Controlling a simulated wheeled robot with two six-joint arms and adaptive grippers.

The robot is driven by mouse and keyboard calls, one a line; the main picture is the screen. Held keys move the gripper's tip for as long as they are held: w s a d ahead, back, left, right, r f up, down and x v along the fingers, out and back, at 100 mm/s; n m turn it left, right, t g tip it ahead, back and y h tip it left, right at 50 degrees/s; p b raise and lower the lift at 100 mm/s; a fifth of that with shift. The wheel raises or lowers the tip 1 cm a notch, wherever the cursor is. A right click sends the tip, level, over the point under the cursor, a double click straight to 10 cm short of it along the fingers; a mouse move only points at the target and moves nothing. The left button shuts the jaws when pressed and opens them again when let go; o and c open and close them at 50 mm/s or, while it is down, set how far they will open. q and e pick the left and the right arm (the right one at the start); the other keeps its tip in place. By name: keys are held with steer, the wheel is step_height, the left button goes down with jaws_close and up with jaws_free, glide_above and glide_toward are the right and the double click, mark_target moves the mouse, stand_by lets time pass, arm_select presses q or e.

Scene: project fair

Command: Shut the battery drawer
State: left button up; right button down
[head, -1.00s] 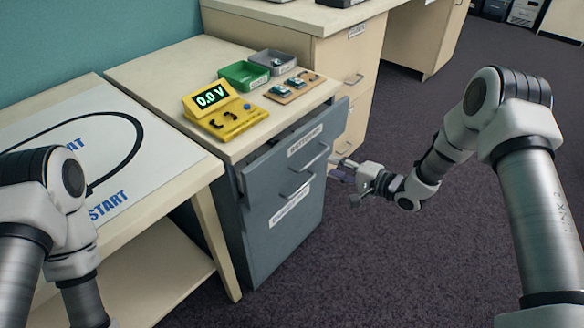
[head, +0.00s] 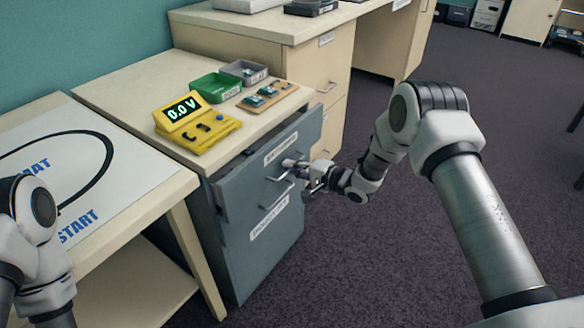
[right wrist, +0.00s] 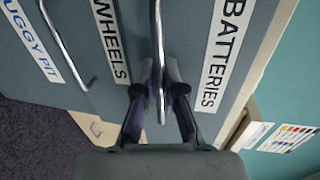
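The battery drawer (head: 235,187) is the top drawer of the grey cabinet. Its front stands a little out from under the worktop, with a dark gap behind it. The BATTERIES label also shows in the right wrist view (right wrist: 222,55). My right gripper (head: 294,168) is at the bar handle below that label. In the right wrist view its fingers (right wrist: 158,80) lie on either side of the battery drawer handle (right wrist: 156,30) and look closed on it. My left arm shows at the left edge of the head view; its gripper is out of view.
The wheels label (right wrist: 110,40) and another bar handle (right wrist: 65,45) lie below. On the worktop (head: 130,90) are a yellow meter (head: 205,130), a green tray (head: 215,88), a grey tray (head: 243,72) and a small board. Open carpet (head: 400,250) lies right of the cabinet.

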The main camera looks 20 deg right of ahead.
mark_target(279, 162)
steer(key=x, duration=0.2)
steer(key=b+x, duration=0.1)
steer(key=shift+w+a+r, duration=0.15)
steer(key=shift+w+a, duration=0.15)
steer(key=shift+w, duration=0.05)
steer(key=shift+w+r, duration=0.15)
steer(key=shift+r, duration=0.1)
steer(key=c, duration=1.2)
jaws_free()
steer(key=shift+w+a, duration=0.1)
steer(key=shift+a, duration=0.05)
steer(key=shift+c, duration=0.2)
